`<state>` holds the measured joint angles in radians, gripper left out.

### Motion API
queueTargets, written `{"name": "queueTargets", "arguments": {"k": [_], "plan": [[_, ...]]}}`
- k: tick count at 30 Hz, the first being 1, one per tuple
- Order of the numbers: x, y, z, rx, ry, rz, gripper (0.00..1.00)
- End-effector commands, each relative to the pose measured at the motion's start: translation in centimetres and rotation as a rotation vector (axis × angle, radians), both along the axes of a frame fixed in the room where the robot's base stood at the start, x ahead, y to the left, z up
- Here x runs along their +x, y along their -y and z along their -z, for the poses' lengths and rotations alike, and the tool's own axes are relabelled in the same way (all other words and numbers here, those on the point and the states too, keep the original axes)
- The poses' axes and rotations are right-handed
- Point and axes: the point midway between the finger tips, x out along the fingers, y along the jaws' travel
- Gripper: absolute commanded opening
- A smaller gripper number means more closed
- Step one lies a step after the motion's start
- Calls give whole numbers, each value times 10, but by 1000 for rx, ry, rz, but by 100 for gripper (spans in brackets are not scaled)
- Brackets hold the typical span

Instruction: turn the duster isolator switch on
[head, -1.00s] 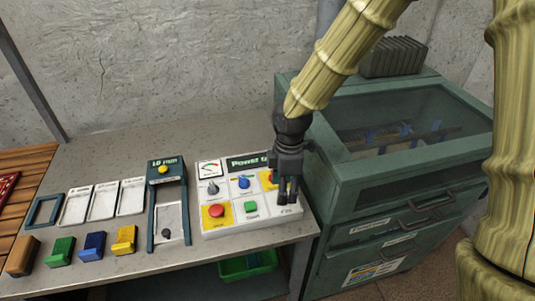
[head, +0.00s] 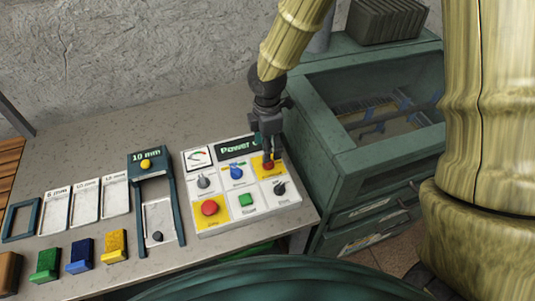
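The white control panel (head: 208,229) lies on the bench, headed "Power" with the rest of the heading hidden behind my gripper. A red switch (head: 268,166) on a yellow plate is at its upper right. The labels are too small to read, so I cannot confirm which control is the duster isolator. My gripper (head: 271,157) points down at the red switch, with its fingers over or beside it and hiding part of it. I cannot tell whether they touch it or how far apart they are.
The panel also has a grey knob (head: 203,182), blue knob (head: 236,172), black knob (head: 280,188), red button (head: 209,207) and green button (head: 246,200). A teal frame (head: 150,168) and coloured blocks are to the left. A green cabinet (head: 325,165) stands close at right.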

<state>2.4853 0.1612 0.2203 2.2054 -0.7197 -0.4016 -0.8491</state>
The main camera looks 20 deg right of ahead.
Motion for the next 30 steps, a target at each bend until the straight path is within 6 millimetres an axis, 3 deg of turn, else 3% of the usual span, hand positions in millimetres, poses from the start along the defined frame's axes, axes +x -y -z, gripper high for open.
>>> {"name": "queueTargets", "arguments": {"k": [12,27,30], "plan": [[-1,1,44,-1,-1,2,55],[-1,2,53,1,1,3,55],[-1,2,53,1,1,3,37]]}}
